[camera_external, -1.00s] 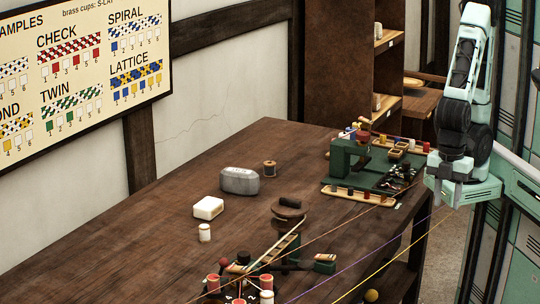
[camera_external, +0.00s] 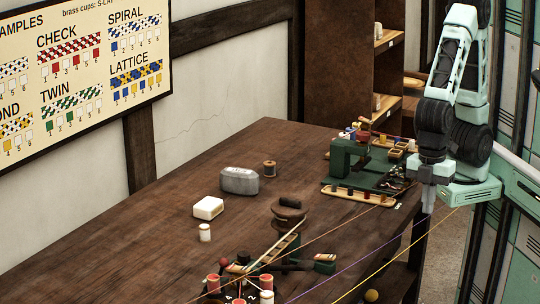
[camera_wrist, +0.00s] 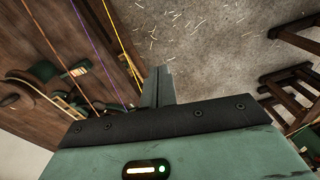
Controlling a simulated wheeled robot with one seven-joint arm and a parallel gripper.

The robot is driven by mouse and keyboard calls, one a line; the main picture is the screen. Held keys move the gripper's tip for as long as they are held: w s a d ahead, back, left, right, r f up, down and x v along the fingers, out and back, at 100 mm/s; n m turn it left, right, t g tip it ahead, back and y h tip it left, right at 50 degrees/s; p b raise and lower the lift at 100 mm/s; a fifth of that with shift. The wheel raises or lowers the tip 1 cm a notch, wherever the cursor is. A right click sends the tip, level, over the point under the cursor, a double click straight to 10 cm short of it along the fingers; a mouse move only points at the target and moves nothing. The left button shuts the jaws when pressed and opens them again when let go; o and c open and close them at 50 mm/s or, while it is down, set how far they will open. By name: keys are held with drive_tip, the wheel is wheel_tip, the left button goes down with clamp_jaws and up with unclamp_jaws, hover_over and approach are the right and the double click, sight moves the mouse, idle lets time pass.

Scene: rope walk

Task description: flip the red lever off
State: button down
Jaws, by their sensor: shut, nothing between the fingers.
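I cannot clearly make out a red lever in either view. In the external view, a small red part (camera_external: 364,137) sits on top of the green machine (camera_external: 341,162) at the table's far right end; its shape is too small to tell. A dark red ball (camera_external: 223,262) stands on the near fixture, which also has red bobbins (camera_external: 213,284). My gripper (camera_external: 428,201) points down by the table's right edge, to the right of and nearer than the green machine. Its fingers are shut and empty, and also show in the wrist view (camera_wrist: 158,85), over the floor.
Wooden stools (camera_wrist: 292,85) stand on the floor. The table's left part is clear.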

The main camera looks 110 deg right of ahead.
drive_tip(key=w, duration=1)
drive_tip(key=m+t+h, duration=0.1)
drive_tip(key=t+h, duration=0.2)
drive_tip(key=h, duration=0.2)
approach(222, 270)
drive_tip(key=a+r, duration=0.1)
drive_tip(key=s+a+r, duration=0.2)
drive_tip(key=r, duration=0.1)
drive_tip(key=shift+s+r+b, duration=0.1)
drive_tip(key=shift+s+b, duration=0.15)
drive_tip(key=shift+b, duration=0.15)
drive_tip(key=p+x, duration=0.1)
drive_tip(key=x, duration=0.9)
drive_tip(key=shift+s+p, duration=0.15)
drive_tip(key=shift+p, duration=0.25)
